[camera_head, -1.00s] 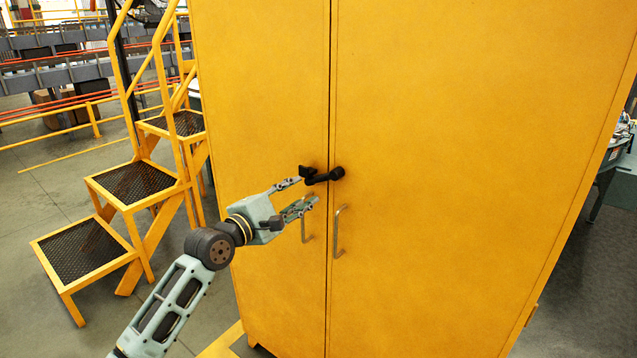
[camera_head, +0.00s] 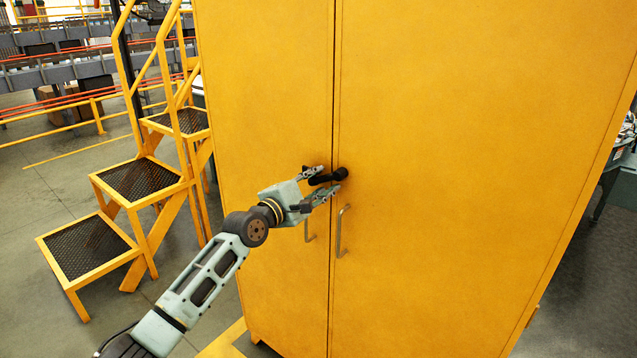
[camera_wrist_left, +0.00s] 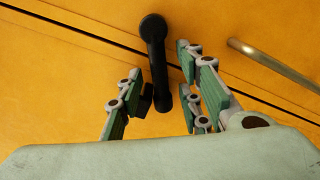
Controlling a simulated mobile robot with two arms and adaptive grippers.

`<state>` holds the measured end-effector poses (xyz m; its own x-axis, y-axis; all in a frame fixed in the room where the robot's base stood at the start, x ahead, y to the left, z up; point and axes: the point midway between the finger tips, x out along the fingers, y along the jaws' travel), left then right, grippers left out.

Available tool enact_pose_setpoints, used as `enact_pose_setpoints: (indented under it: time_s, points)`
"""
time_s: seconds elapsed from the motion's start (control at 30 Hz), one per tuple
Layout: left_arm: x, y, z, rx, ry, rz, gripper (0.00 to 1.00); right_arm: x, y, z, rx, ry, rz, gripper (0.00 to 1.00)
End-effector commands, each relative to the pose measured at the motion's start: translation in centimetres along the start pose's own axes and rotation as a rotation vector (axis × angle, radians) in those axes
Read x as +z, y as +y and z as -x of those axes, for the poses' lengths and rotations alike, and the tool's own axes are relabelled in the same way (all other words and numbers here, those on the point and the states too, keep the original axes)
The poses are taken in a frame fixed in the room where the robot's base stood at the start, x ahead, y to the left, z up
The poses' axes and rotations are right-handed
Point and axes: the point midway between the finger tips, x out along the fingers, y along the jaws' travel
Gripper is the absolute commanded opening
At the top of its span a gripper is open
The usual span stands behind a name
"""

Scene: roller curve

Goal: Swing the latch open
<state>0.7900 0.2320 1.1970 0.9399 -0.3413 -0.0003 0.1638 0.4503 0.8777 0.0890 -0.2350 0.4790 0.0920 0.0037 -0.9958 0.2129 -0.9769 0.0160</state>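The black latch (camera_head: 328,177) is on the front of the yellow cabinet (camera_head: 450,120), across the seam between its two doors. In the left wrist view the latch (camera_wrist_left: 155,62) is a bar with a round pivot end at the top. Its lower end lies between the fingers of my left gripper (camera_wrist_left: 168,98). My left gripper (camera_head: 324,184) is open around the latch, with a gap visible on the right side. Contact on the left side cannot be told. My right gripper is not in view.
Two metal door handles (camera_head: 342,231) (camera_head: 309,226) sit just below the latch, one on each door. One handle (camera_wrist_left: 275,65) also shows at the right in the left wrist view. Yellow steps (camera_head: 140,180) stand left of the cabinet. Floor between them is partly clear.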

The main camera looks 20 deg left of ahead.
Motion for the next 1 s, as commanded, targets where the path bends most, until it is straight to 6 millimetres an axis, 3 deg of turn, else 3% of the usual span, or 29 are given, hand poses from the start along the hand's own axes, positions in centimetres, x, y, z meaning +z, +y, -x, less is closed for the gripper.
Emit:
enact_pose_setpoints:
  time_s: [0.37, 0.8, 1.0]
  points:
    - [0.0, 0.0, 0.0, 0.000, 0.000, 0.000, 0.00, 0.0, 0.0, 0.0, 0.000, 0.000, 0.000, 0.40]
    - [0.0, -0.1, 0.0, -0.001, 0.000, 0.001, 0.00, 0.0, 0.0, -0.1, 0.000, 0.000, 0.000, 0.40]
    - [-0.4, -0.3, -0.9, 0.000, -0.001, 0.039, 0.00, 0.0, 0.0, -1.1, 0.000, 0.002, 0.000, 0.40]
